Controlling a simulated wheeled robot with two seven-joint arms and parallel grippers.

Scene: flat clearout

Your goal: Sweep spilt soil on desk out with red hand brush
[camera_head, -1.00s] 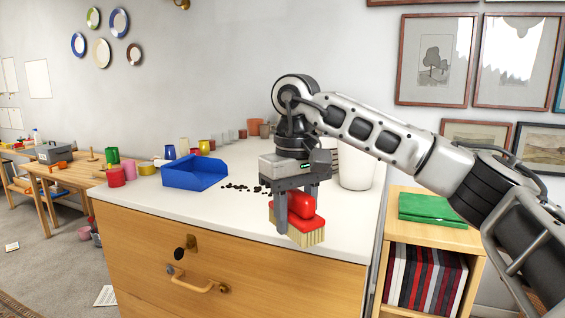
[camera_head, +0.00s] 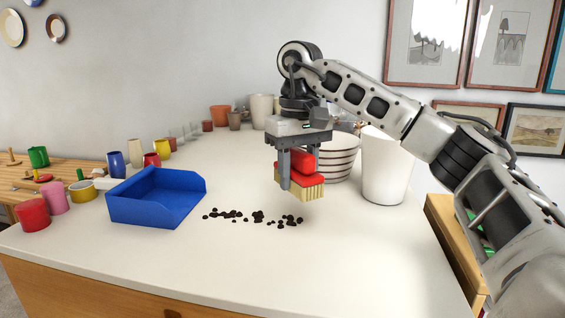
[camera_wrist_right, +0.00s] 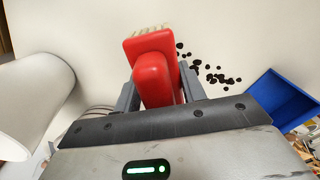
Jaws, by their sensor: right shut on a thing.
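Spilt soil (camera_head: 255,217) lies as a loose line of dark crumbs on the white desk top (camera_head: 330,265). It also shows in the right wrist view (camera_wrist_right: 213,76). My right gripper (camera_head: 298,180) is shut on the red hand brush (camera_head: 301,162), which also shows in the right wrist view (camera_wrist_right: 154,75). The brush's pale bristles (camera_head: 301,190) point down, behind and above the right end of the soil in the head view; they look clear of the desk. A blue open-fronted tray (camera_head: 155,203) stands left of the soil. My left gripper is not in view.
A white pot (camera_head: 385,170) and a striped pot (camera_head: 336,158) stand behind and right of the brush. Coloured cups (camera_head: 33,214) stand left of the tray, with more cups and pots along the back. The desk's front and right are clear.

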